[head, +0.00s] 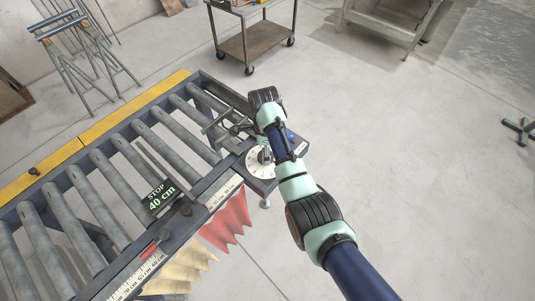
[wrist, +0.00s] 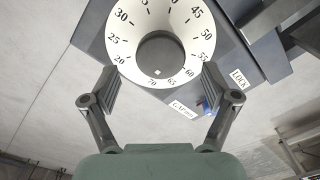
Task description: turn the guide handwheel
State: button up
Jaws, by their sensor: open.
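The guide handwheel shows in the wrist view as a dark grey round hub (wrist: 160,57) with a small pale mark near its lower edge. A white numbered dial (wrist: 119,45) surrounds it. In the head view the white dial (head: 257,169) sits on a dark housing at the conveyor's right end, partly covered by my arm. My gripper (wrist: 159,76) is open and empty. Its two fingers stand apart at the lower left and lower right of the dial in the wrist view. Whether they touch anything is unclear.
The roller conveyor (head: 109,204) with a STOP 40 cm sign (head: 161,197) stands left. A cart (head: 253,43) stands behind. The floor at right is mostly clear.

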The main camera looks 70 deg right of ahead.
jog(key=shift+f, duration=1.55)
jog(key=shift+c, duration=0.3)
jog(key=c, duration=1.1)
jog(key=shift+r, duration=0.1)
